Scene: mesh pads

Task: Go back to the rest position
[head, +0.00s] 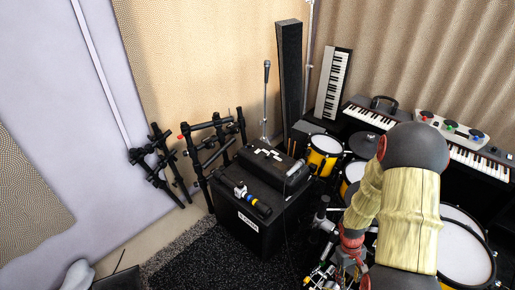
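My arm (408,225) is at the right in the head view, with pale yellow links and dark rounded joints. It is folded, and one link runs down to a red part and thin wires at the lower middle. My gripper (345,268) seems to be in this dark clutter near the bottom edge. Its fingers cannot be told from the hardware around it, so I cannot see whether it is open or holds anything.
A black box (238,222) stands on a dark rug (190,262), with small objects on top. Yellow drums (323,150) and keyboards (370,115) crowd close behind and beside my arm. Black stands (208,150) and a microphone stand (265,100) are further back. The rug's left part is clear.

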